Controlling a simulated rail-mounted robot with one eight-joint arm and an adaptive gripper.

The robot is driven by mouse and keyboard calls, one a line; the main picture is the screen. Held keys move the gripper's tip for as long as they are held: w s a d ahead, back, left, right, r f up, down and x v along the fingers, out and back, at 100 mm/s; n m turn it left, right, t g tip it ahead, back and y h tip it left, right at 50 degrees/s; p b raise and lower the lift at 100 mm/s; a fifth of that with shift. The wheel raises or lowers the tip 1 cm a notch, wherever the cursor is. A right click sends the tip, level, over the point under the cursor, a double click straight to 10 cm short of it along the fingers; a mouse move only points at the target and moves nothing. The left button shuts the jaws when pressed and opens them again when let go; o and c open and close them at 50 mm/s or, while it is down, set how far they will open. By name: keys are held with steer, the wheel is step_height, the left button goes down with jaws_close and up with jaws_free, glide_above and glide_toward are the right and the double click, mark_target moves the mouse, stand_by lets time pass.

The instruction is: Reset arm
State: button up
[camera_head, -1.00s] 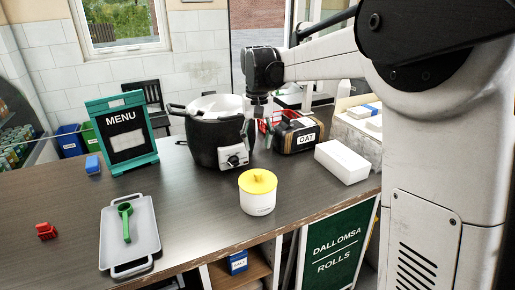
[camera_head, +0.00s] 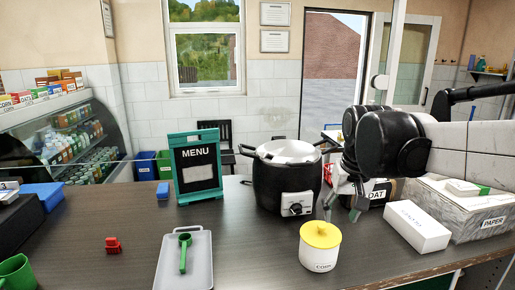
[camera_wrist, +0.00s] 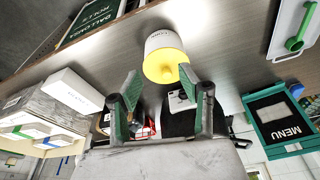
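My gripper (camera_head: 342,205) is just right of the black pot, above the counter and behind the yellow-lidded jar in the head view. In the wrist view my gripper (camera_wrist: 168,90) has its two green-padded fingers spread apart with nothing held between them. The white jar with a yellow lid (camera_head: 320,245) stands upright on the counter; it also shows beyond the fingers in the wrist view (camera_wrist: 162,45). My arm comes in from the right and partly hides the OAT container (camera_head: 378,192).
The black pot (camera_head: 284,190) and the menu stand (camera_head: 195,165) are at the back. A white box (camera_head: 417,227) and a PAPER crate (camera_head: 485,222) are at right. A tray (camera_head: 200,262) with a green scoop (camera_head: 184,253) is at front left.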

steer(key=s+f+t, duration=0.2)
steer(key=s+f, duration=0.2)
steer(key=s, duration=0.4)
steer(key=s+f+t+b, duration=0.1)
steer(key=s+f, duration=0.3)
steer(key=s, duration=0.5)
steer(key=shift+s+f+t+b, duration=0.3)
steer(key=shift+t, duration=0.3)
